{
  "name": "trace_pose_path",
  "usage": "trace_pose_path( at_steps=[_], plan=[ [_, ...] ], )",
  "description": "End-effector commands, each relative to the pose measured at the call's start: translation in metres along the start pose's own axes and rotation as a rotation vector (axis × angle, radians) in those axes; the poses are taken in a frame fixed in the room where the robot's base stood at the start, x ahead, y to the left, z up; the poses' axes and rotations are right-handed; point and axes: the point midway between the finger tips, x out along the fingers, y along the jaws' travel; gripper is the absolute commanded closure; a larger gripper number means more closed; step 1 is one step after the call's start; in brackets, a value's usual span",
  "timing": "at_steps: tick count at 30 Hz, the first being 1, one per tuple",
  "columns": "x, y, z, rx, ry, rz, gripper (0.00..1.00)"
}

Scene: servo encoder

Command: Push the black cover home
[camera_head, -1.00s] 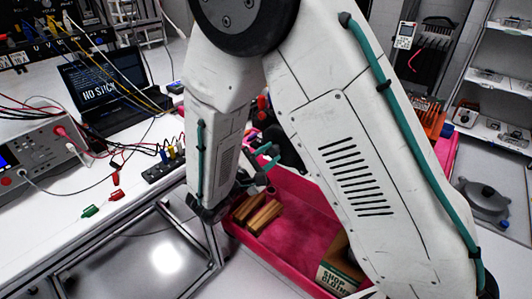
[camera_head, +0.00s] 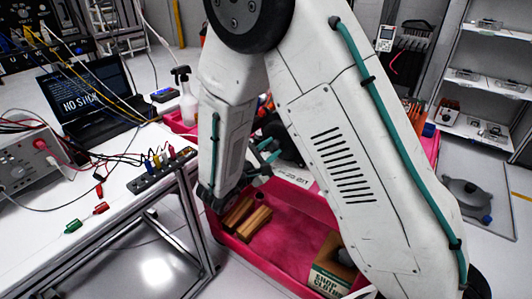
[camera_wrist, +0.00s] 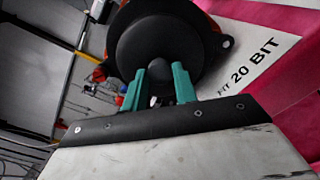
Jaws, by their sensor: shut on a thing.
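The round black cover (camera_wrist: 158,48) fills the upper middle of the wrist view, with a small dark knob at its centre. My gripper (camera_wrist: 160,90) has two teal fingers closed on either side of that knob. In the head view my gripper (camera_head: 267,152) is small, beside a dark rounded shape (camera_head: 285,140) that is partly hidden by my arm. An orange-red edge and a dark lug show behind the cover in the wrist view. The cover's seat is hidden, so I cannot tell whether any gap is left.
A pink bin (camera_head: 285,258) holds wooden blocks (camera_head: 246,217) and a shop-cloth box (camera_head: 330,268). A white bench (camera_head: 120,190) with a laptop (camera_head: 95,105) and a terminal strip (camera_head: 162,170) stands left. A spray bottle (camera_head: 187,95) stands behind.

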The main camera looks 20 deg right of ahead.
Motion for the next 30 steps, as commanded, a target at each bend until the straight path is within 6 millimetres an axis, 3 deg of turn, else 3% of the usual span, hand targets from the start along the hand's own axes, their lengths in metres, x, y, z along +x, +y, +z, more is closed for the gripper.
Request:
trace_pose_path(
  at_steps=[30],
  plan=[
    [0.009,0.000,0.001,0.000,0.000,0.000,1.00]
  ],
)
